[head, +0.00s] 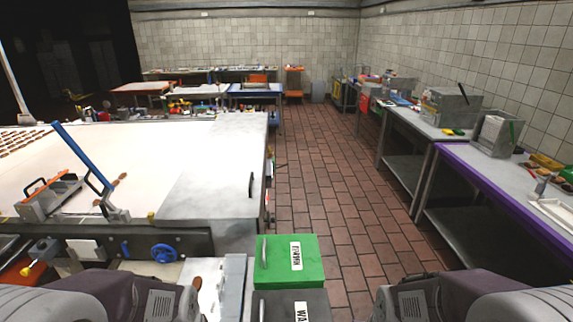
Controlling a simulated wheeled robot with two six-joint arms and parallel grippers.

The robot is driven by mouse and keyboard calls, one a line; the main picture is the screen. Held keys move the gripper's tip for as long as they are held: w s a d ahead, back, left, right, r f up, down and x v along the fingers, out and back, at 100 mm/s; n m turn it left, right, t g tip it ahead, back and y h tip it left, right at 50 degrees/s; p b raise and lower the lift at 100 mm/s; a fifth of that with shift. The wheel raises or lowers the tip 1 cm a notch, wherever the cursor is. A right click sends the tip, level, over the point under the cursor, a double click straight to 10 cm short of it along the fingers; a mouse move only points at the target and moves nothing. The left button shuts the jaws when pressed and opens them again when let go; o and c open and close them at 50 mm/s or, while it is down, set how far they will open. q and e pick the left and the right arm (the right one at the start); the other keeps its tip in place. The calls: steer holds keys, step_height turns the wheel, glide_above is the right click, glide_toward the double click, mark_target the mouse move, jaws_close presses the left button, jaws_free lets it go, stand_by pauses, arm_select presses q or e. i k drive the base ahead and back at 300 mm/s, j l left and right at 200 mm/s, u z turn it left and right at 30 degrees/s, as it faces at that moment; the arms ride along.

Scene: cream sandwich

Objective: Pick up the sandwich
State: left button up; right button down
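No single sandwich stands out clearly. Rows of small brown pieces (22,140) lie on the far left of the long white table or belt (130,155), and they could be sandwich biscuits, but they are too small to tell. A few brown bits (120,179) show beside the blue lever on the near side; I cannot tell what they are. Parts of both my arms show at the bottom left and bottom right corners, but neither gripper is in view.
A blue lever (82,155) and a blue handwheel (164,253) are on the machine. A green labelled box (290,260) stands in front. Benches (497,190) with equipment line the right wall. The brick-red tiled aisle (325,180) between is clear.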

mark_target(197, 282)
steer(key=u, duration=0.95)
steer(key=j+z, duration=0.3)
steer(key=j, duration=1.65)
steer(key=i+j+z, duration=0.15)
steer(key=i+j, duration=0.3)
steer(key=i+j+z, duration=0.15)
steer(key=i+j, duration=0.25)
steer(key=j, duration=0.2)
steer(key=i, duration=0.35)
steer(key=l+z, duration=0.05)
